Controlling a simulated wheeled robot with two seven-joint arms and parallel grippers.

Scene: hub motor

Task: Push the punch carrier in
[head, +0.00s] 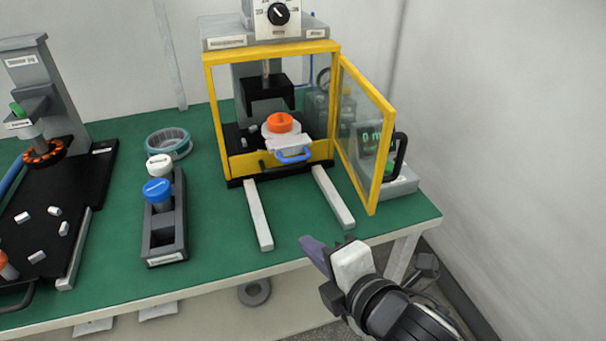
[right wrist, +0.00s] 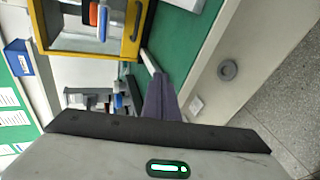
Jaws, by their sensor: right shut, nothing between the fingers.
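The punch carrier (head: 290,143) is a pale plate with a blue handle (head: 294,156) at its front and an orange round piece (head: 281,122) at its back. It sits inside the yellow-framed press (head: 210,118), below the black press head, with the blue handle at the front opening. My right gripper (head: 306,241) is shut and empty. It is at the bench's front edge, in front of the press and apart from the carrier. In the right wrist view its purple fingers (right wrist: 161,88) show, with the blue handle (right wrist: 102,22) beyond. My left gripper is not in view.
The press's yellow-framed door (head: 372,140) stands open on the right. Two pale rails (head: 259,215) (head: 334,197) run forward from the press, with free green bench between them. A grey rack (head: 166,215) with blue and white caps stands on the left.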

